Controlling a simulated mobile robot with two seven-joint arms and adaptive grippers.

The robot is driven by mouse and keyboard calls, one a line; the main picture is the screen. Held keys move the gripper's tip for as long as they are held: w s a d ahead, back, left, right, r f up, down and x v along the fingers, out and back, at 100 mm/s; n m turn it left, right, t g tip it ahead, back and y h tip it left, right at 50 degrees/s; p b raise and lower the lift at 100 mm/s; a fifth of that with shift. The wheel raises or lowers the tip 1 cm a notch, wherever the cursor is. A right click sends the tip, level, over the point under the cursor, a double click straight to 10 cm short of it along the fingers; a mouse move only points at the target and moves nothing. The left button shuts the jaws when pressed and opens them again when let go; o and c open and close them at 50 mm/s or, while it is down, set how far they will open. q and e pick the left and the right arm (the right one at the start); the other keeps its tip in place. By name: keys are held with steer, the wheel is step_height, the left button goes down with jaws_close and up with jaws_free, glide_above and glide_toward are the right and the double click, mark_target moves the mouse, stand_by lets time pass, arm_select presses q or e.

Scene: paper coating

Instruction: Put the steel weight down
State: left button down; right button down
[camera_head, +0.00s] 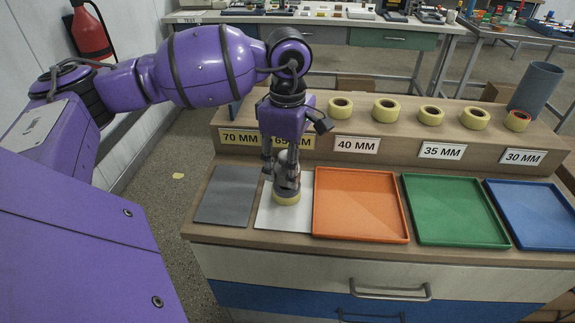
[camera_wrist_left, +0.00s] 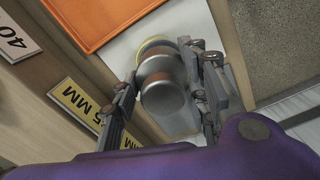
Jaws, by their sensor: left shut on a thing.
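The steel weight (camera_wrist_left: 167,95) is a grey metal cylinder between the fingers of my left gripper (camera_wrist_left: 163,92). In the head view the left gripper (camera_head: 281,168) points down over a white sheet (camera_head: 264,216), shut on the steel weight (camera_head: 287,183). A yellow tape roll (camera_head: 287,198) is under the weight, at the sheet. The weight looks upright on or just above the roll; I cannot tell if they touch. The fingers hide part of the weight. My right gripper is in neither view.
A grey plate (camera_head: 226,195) lies left of the sheet. Orange (camera_head: 318,232), green (camera_head: 418,240) and blue (camera_head: 530,246) trays lie to the right. Several tape rolls stand on the raised shelf (camera_head: 385,145) behind, with size labels on its front. A grey bin (camera_head: 537,88) stands at the right.

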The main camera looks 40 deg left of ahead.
arm_select(q)
steer(key=shift+f, duration=0.25)
steer(key=shift+f+b, duration=0.35)
steer(key=shift+f, duration=0.15)
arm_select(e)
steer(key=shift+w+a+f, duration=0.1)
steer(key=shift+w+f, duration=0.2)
arm_select(q)
steer(key=shift+f, duration=0.1)
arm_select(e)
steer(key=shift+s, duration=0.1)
arm_select(q)
steer(key=c, duration=1.3)
jaws_free()
steer(key=shift+c, duration=0.2)
steer(key=o, duration=0.3)
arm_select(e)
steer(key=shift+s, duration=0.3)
